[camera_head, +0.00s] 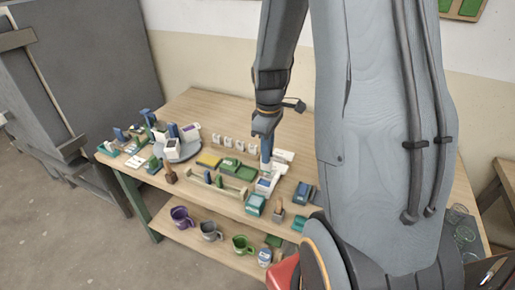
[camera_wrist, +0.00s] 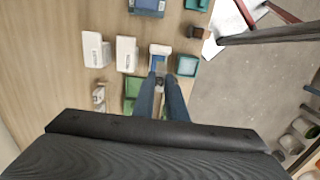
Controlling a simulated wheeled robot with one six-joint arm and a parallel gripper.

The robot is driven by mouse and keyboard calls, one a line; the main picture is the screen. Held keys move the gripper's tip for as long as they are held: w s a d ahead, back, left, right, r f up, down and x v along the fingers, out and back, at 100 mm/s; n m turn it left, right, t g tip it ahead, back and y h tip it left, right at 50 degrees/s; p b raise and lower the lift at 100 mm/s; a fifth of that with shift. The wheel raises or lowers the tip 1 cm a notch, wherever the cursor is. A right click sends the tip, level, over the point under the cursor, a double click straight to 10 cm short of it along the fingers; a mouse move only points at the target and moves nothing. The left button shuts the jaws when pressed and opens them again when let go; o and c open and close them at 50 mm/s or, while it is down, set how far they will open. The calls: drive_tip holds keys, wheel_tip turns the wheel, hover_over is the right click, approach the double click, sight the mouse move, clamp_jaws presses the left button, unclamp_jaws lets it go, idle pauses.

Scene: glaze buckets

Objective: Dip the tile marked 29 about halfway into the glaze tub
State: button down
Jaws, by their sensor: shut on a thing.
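My gripper (camera_head: 266,150) points down over the front middle of the table, at a small white tub (camera_head: 267,183) with a blue label. In the wrist view its two blue fingers (camera_wrist: 161,86) are close together, and the white tub (camera_wrist: 160,49) with a blue inside lies just past their tips. The gripper is shut on a thin thing, taken to be the tile; it is mostly hidden between the fingers and its number cannot be read. Whether its lower end is inside the tub or above it cannot be told.
A teal box (camera_head: 255,204) stands close in front of the white tub. White pieces (camera_wrist: 126,54) lie behind it. A green tray (camera_head: 236,168) and several small white upright pieces (camera_head: 228,142) are to the left. Mugs (camera_head: 211,231) stand on the lower shelf.

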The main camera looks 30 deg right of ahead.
drive_tip(key=shift+w+f+b, duration=0.3)
drive_tip(key=shift+w+f, duration=0.2)
drive_tip(key=shift+f, duration=0.3)
drive_tip(key=shift+f+b, duration=1.5)
drive_tip(key=shift+f, duration=0.15)
drive_tip(key=shift+s, duration=0.1)
drive_tip(key=shift+f, duration=0.1)
drive_tip(key=shift+f+b, duration=1.2)
drive_tip(key=shift+f, duration=1.45)
drive_tip(key=shift+r, duration=0.15)
idle(0.8)
drive_tip(key=shift+r+p, duration=2.15)
drive_tip(key=shift+r, duration=0.2)
